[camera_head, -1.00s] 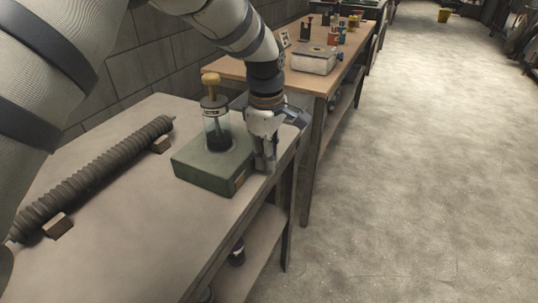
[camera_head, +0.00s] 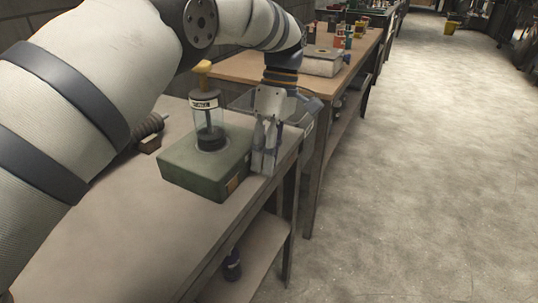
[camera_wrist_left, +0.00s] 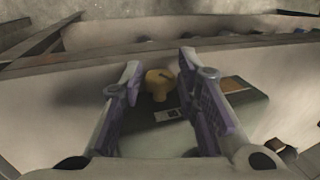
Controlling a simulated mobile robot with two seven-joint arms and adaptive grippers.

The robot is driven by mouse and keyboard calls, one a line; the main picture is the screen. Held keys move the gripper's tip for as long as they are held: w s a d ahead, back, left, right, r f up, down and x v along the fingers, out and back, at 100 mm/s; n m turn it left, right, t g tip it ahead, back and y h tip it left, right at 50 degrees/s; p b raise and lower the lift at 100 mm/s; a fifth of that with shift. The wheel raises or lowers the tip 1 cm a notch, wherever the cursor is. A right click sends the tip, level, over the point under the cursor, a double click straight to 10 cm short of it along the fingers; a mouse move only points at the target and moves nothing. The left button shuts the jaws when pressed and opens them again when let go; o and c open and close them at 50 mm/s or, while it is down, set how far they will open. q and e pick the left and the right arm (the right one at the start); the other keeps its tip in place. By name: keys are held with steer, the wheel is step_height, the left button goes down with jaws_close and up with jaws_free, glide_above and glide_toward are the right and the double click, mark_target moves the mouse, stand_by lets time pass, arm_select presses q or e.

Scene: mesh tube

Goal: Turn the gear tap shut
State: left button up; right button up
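A green block (camera_head: 190,170) stands on the near bench, carrying a clear cylinder (camera_head: 206,122) with a white label band and a dark plug inside. A yellow knob (camera_head: 203,66) tops it; I cannot tell for sure that this is the gear tap. My left gripper (camera_head: 264,160) points down just right of the block, near the bench edge; contact is unclear. In the left wrist view my left gripper (camera_wrist_left: 160,66) has its fingers apart, with the knob (camera_wrist_left: 159,82) seen beyond the gap, not gripped. My right gripper is out of view.
A ribbed dark tube (camera_head: 148,128) lies on the near bench (camera_head: 130,225), mostly hidden by my left arm. A second bench (camera_head: 240,68) behind holds a pale box (camera_head: 322,62) and small items. Open floor (camera_head: 430,180) lies to the right.

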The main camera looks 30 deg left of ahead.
arm_select(q)
steer(key=shift+o, duration=0.4)
step_height(320, 180, up, 10)
steer(key=shift+c, duration=0.2)
